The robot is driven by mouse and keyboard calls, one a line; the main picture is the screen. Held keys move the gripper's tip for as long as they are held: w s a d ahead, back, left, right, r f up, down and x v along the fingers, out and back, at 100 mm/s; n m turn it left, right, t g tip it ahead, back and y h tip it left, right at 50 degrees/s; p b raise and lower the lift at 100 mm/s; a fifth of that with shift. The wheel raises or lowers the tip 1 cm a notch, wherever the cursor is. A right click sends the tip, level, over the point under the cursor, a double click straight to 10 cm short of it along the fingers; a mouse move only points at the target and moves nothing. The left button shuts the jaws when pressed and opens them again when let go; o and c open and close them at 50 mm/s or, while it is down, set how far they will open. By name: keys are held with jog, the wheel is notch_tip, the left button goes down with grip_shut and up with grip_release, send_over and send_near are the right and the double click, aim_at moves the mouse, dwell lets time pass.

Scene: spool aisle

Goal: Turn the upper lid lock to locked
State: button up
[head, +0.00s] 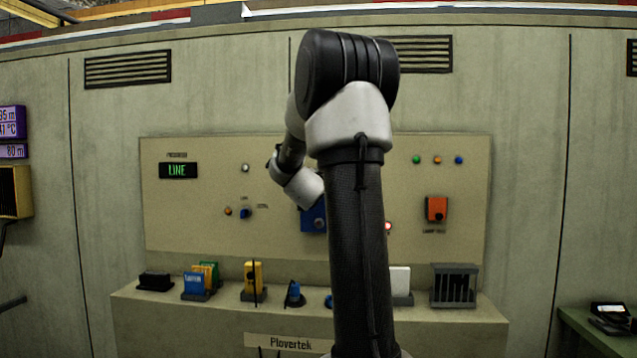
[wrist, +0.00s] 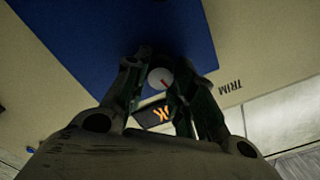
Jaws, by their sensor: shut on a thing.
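The blue lid (wrist: 95,35) fills the upper left of the wrist view. A part of a blue plate, apparently the same lid, shows behind my arm in the head view (head: 313,219). A small round pale lock (wrist: 160,77) with a red mark sits between my fingers near the lid's edge. My gripper (wrist: 160,72) is shut on this lock, one finger on each side. The fingers cover the lock's sides, and I cannot read whether it stands at locked. My arm hides the gripper in the head view.
A small dark display (wrist: 153,114) with orange signs shows beyond the fingers, near the printed word TRIM. The panel also carries a green LINE display (head: 178,171) and an orange switch (head: 436,209). Below, the ledge (head: 222,302) holds several small items and a dark slotted rack (head: 454,285).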

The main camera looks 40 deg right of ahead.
jog(key=shift+n, duration=0.3)
jog(key=shift+w+n, duration=0.1)
jog(key=shift+n, duration=7.2)
jog(key=shift+a, duration=0.1)
jog(key=o, duration=1)
jog(key=shift+o, duration=0.2)
